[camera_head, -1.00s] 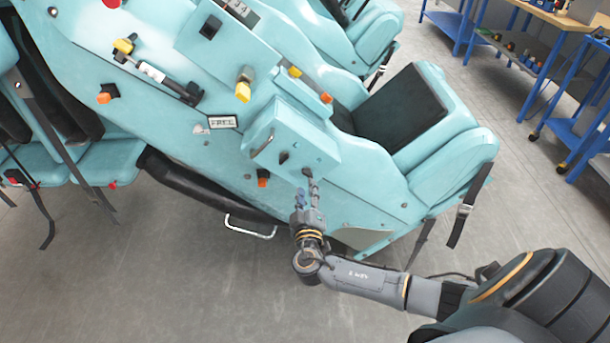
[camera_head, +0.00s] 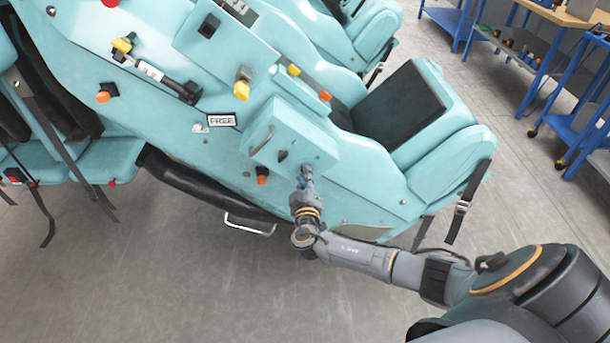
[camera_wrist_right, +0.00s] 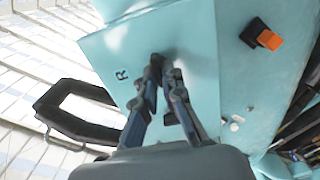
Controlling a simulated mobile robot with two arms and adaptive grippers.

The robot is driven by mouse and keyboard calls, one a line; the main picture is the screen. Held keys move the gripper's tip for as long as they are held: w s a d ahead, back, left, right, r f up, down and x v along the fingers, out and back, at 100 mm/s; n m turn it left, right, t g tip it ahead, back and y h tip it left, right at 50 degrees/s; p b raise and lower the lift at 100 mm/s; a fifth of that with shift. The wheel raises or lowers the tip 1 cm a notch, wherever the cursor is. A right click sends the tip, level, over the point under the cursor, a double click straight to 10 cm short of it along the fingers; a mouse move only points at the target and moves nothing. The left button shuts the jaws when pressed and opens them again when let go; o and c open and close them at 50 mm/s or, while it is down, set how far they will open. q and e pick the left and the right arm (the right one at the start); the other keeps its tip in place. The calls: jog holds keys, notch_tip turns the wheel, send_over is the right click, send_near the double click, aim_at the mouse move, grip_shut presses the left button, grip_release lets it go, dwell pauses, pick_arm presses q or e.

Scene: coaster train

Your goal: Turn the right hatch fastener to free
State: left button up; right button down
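The pale teal hatch box (camera_head: 318,143) sits on the side of the coaster car. A dark fastener (camera_head: 282,156) shows on its face, left of my right gripper (camera_head: 306,173). My right gripper is at the lower right part of the face, over the spot of the right hatch fastener, which it hides in the head view. In the right wrist view the hatch face (camera_wrist_right: 195,35) carries an "R" mark (camera_wrist_right: 122,74). There the fingertips (camera_wrist_right: 165,68) are close together at a dark, blurred part; whether they grip it is unclear. My left gripper is out of view.
A "FREE" label (camera_head: 222,119) is left of the box. An orange knob (camera_head: 262,178) sits below it; an orange-ended knob (camera_wrist_right: 268,39) shows in the wrist view. A metal handle (camera_head: 250,224) juts out below. Teal seats (camera_head: 452,150) stand right, blue workbenches (camera_head: 560,75) farther back.

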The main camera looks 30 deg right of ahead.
jog(key=shift+n, duration=0.3)
jog(key=n, duration=1.7)
jog(key=shift+d+f+b, duration=0.1)
jog(key=shift+f+b, duration=0.2)
jog(key=shift+b, duration=0.05)
dwell(0.5)
jog(key=c, duration=1.5)
grip_release()
jog(key=shift+o, duration=0.2)
jog(key=shift+n, duration=0.3)
